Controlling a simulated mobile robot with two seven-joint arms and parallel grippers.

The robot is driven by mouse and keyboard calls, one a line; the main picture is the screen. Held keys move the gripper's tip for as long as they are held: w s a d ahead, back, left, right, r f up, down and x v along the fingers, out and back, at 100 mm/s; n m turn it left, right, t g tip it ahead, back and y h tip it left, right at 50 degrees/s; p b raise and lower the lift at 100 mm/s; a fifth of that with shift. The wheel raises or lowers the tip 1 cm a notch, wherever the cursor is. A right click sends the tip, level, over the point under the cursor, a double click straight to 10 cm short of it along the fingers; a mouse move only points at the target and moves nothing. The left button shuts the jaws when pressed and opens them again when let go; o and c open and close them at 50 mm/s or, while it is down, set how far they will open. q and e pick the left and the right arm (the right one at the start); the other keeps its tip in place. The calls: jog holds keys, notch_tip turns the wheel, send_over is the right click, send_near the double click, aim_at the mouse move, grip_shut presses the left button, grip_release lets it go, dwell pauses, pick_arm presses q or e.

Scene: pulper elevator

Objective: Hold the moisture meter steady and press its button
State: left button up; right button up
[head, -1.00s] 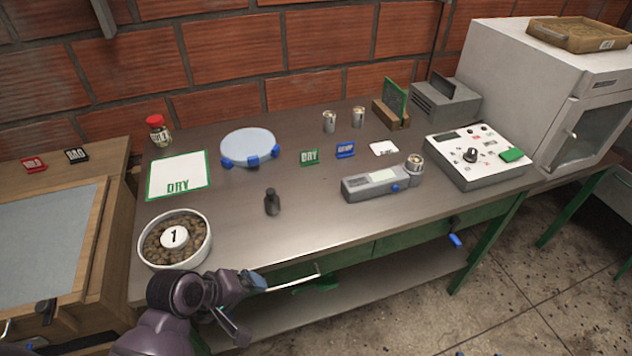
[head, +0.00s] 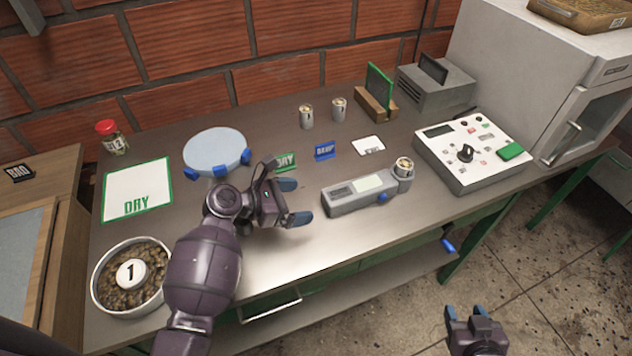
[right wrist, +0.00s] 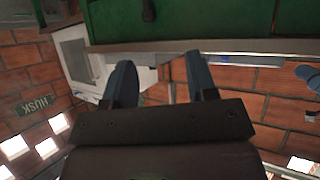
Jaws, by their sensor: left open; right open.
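The moisture meter (head: 352,195) is a grey oblong device lying on the table, with a pale display, a blue button (head: 383,197) on its near side and a round cup of beans at its right end. My left gripper (head: 296,201) is open and empty just left of the meter, apart from it, its blue-tipped fingers pointing right. My right gripper (head: 466,314) is open and empty at the bottom right, in front of the table over the floor. It also shows in the right wrist view (right wrist: 160,80), with nothing between its fingers.
A white control box (head: 471,153) with a knob stands right of the meter. A bowl of beans (head: 105,284), a DRY mat (head: 137,190) and a round blue-footed plate (head: 214,150) are left. DRY and blue signs (head: 324,151) and two small cans (head: 306,117) stand behind.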

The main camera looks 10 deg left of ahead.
aim_at(325, 200)
jog(key=shift+s+d+f, duration=0.15)
jog(key=shift+s+f, duration=0.25)
jog(key=shift+f, duration=0.1)
jog(key=shift+c, duration=0.6)
pick_arm(q)
jog(key=shift+s, duration=0.1)
pick_arm(e)
jog(key=w+a+r+n+y, duration=0.35)
jog(key=w+a+r, duration=0.65)
jog(key=w, duration=0.4)
jog(key=w+a+r+n+y, duration=0.3)
jog(key=w+a+r+n, duration=0.3)
jog(key=w+r, duration=0.65)
pick_arm(q)
jog(key=x, duration=1)
jog(key=shift+d+f, duration=0.2)
jog(key=shift+d, duration=0.05)
pick_arm(e)
jog(key=s+d+f+m+g+h, duration=0.1)
jog(key=s+f+m+g+h, duration=0.2)
jog(key=f, duration=0.5)
jog(key=s+m+g, duration=0.1)
jog(key=m+g, duration=0.1)
jog(key=g, duration=0.1)
jog(key=shift+d+f+g, duration=0.25)
jog(key=shift+d+g, duration=0.1)
jog(key=shift+g, duration=0.05)
jog(key=shift+h, duration=0.25)
